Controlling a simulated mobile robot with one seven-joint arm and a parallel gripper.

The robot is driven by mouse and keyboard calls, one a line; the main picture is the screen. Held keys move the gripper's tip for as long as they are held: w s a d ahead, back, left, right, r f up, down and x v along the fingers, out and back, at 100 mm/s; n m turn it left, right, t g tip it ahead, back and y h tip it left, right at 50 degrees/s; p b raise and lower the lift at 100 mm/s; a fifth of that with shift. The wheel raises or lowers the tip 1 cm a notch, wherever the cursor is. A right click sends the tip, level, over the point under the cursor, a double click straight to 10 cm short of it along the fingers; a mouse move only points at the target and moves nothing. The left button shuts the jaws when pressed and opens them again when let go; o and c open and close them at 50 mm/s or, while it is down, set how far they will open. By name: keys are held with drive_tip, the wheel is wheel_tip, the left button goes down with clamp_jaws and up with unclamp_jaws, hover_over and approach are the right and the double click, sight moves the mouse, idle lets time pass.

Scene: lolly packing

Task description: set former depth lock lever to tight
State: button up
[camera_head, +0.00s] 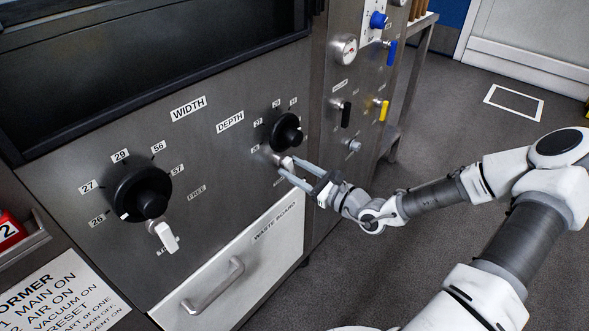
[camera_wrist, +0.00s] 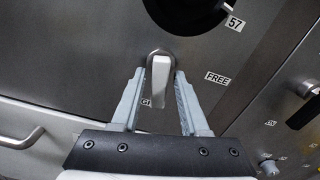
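The depth lock lever (camera_head: 286,161) is a small white lever below the black depth knob (camera_head: 286,130) on the steel panel. In the wrist view the lever (camera_wrist: 161,78) points down the picture from its round base, with the FREE label (camera_wrist: 217,78) to its right. My gripper (camera_wrist: 159,100) is open, with one finger on each side of the lever and a gap visible on both sides. In the head view my gripper (camera_head: 290,170) reaches the lever from the right.
The width knob (camera_head: 141,192) and its white lever (camera_head: 165,237) are on the left. The waste board drawer (camera_head: 246,262) with its handle lies below. A side panel (camera_head: 345,135) with black, blue and yellow levers stands right of the depth knob. Open floor lies to the right.

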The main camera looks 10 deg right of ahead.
clamp_jaws()
drive_tip(key=shift+r+m+p, duration=0.25)
drive_tip(key=shift+m+p, duration=0.15)
drive_tip(key=shift+p, duration=0.75)
drive_tip(key=shift+m+p, duration=0.3)
drive_tip(key=shift+p, duration=0.25)
drive_tip(key=shift+a+f+m+p, duration=0.1)
drive_tip(key=shift+f+m+p, duration=0.15)
drive_tip(key=shift+m+p, duration=0.55)
drive_tip(key=shift+s, duration=0.1)
drive_tip(key=shift+o, duration=1.3)
unclamp_jaws()
